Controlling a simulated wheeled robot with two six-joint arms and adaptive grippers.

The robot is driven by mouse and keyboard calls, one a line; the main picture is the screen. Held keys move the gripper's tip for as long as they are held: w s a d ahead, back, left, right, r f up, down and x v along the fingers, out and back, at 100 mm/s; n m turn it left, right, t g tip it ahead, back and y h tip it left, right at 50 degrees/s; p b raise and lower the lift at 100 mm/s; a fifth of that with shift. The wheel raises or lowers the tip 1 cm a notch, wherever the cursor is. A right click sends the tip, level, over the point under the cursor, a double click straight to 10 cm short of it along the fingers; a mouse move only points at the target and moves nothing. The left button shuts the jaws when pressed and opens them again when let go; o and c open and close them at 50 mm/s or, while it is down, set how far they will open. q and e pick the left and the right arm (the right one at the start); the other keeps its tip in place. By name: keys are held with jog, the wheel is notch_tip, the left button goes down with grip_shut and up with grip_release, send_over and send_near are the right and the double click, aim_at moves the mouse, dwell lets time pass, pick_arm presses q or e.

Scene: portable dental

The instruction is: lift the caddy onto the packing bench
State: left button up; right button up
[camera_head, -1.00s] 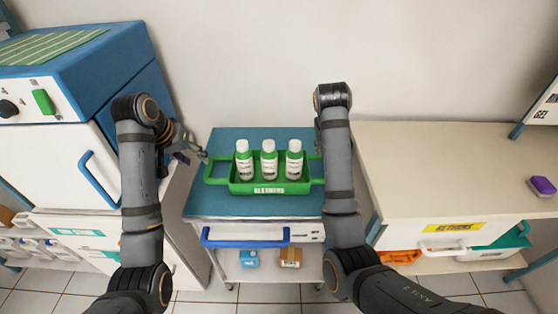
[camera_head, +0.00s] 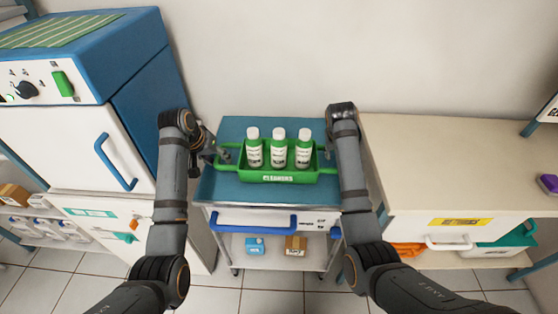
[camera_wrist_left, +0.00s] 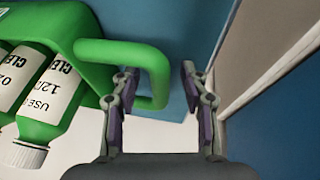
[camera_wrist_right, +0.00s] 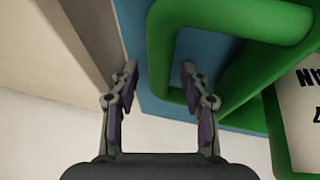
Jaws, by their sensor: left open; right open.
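The green caddy (camera_head: 278,176) labelled CLEANERS stands upright on the blue-topped trolley (camera_head: 235,195). My left gripper (camera_head: 222,154) is open at the caddy's left handle; in the left wrist view the bar of the handle (camera_wrist_left: 160,70) lies between the open fingers (camera_wrist_left: 158,75). My right gripper is mostly hidden behind its own arm in the head view. In the right wrist view it is open (camera_wrist_right: 160,75), with the side bar of the right handle (camera_wrist_right: 158,60) between its fingers.
A cream bench (camera_head: 450,160) with a RETURNS label stands right of the trolley, its top mostly clear except a purple item (camera_head: 548,183). A blue and white cabinet (camera_head: 70,140) stands close on the left. Small boxes (camera_head: 296,245) sit on the trolley's lower shelf.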

pick_arm(q)
jog(key=shift+f, duration=0.15)
pick_arm(e)
jog(key=shift+f, duration=0.2)
pick_arm(q)
grip_shut()
pick_arm(e)
grip_shut()
jog(key=shift+r, duration=0.15)
